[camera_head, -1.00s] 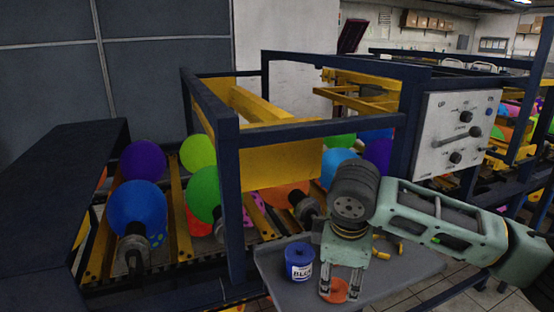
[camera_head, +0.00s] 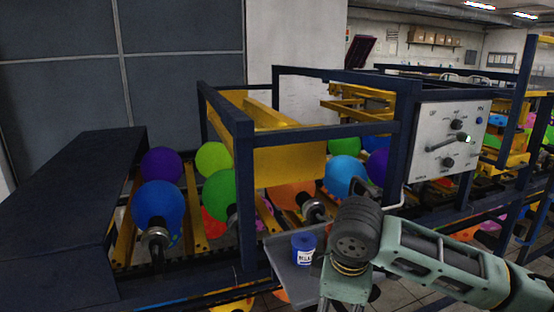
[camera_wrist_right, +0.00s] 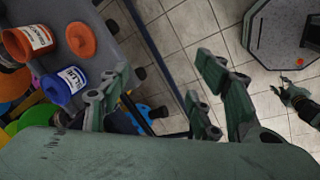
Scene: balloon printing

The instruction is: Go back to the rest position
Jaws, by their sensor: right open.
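My right gripper (camera_head: 341,306) is at the bottom of the head view, its fingers cut off by the frame edge. In the right wrist view it (camera_wrist_right: 165,85) is open and empty, above the tiled floor beside the grey tray (camera_wrist_right: 118,20). A blue labelled jar (camera_wrist_right: 65,83), an orange labelled jar (camera_wrist_right: 28,41) and an orange lid (camera_wrist_right: 80,39) are on the tray, apart from the fingers. The blue jar also shows in the head view (camera_head: 304,249). A dark gripper-like part at the right of the wrist view may be my left gripper; its opening is unclear.
The balloon machine's dark blue frame (camera_head: 244,190) stands behind the tray (camera_head: 284,268), with several coloured balloons on its yellow rails. A control panel (camera_head: 447,140) stands at the right. Tiled floor (camera_wrist_right: 180,35) is free beside the tray.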

